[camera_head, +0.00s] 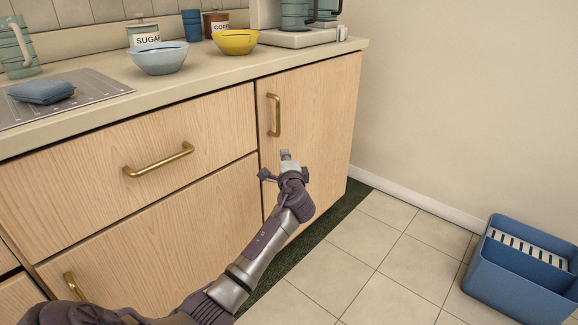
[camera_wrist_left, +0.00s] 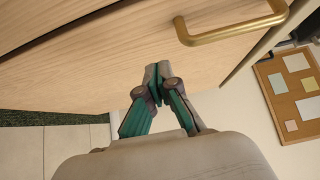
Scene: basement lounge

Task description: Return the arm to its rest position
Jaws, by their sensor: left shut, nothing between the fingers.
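My left arm reaches in from the lower left in the head view. Its gripper (camera_head: 287,156) is in front of the wooden cabinet door (camera_head: 318,110), below the brass door handle (camera_head: 274,115). In the left wrist view the gripper's fingers (camera_wrist_left: 157,78) are shut with nothing between them. The brass handle (camera_wrist_left: 232,33) shows there beyond the fingertips, up and to the right, apart from them. I cannot tell whether the fingertips touch the door. My right gripper is in neither view.
The counter (camera_head: 215,60) bears a pale blue bowl (camera_head: 160,60), a yellow bowl (camera_head: 236,43), a sugar jar (camera_head: 145,36) and a coffee machine (camera_head: 298,38). A blue crate (camera_head: 515,275) stands on the floor at right. Tiled floor between (camera_head: 400,250) is clear.

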